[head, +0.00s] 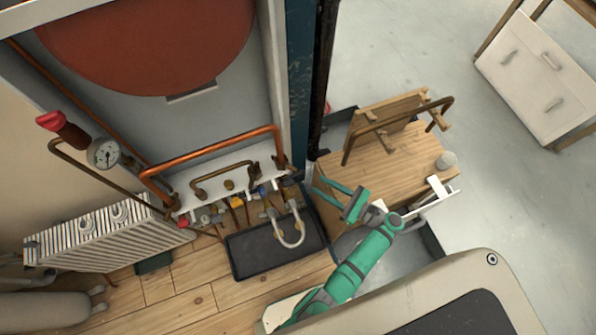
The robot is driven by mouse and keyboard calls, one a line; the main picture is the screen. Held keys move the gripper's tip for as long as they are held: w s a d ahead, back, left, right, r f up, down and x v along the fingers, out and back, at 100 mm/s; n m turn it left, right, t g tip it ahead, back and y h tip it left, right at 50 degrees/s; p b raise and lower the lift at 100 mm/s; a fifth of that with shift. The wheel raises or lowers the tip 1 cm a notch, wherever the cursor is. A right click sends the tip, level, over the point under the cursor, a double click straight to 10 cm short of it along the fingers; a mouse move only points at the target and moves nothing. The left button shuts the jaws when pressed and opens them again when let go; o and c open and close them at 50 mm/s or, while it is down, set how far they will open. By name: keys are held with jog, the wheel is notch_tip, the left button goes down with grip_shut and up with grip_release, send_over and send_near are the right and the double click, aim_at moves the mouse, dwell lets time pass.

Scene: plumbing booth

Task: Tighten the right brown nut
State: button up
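A copper pipe (215,150) and a smaller brown pipe (222,178) run along a white ledge at the wall. A brown fitting (281,163) sits at the right end of the copper pipe, and another (173,201) at its left end. The nuts are too small to tell apart clearly. My gripper (317,183) is to the right of the right fitting and apart from it. Its two green fingers point left and are spread, with nothing seen between them.
Several valves (237,203) sit below the ledge, over a dark tray (250,250) with a bent pipe (291,228). A dark post (318,80) stands behind my gripper. A wooden table (410,160) with pipes is to the right. A radiator (110,238) is at left.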

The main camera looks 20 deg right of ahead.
jog(key=x, duration=1)
jog(key=shift+w+a, duration=0.15)
jog(key=shift+w, duration=0.05)
grip_shut()
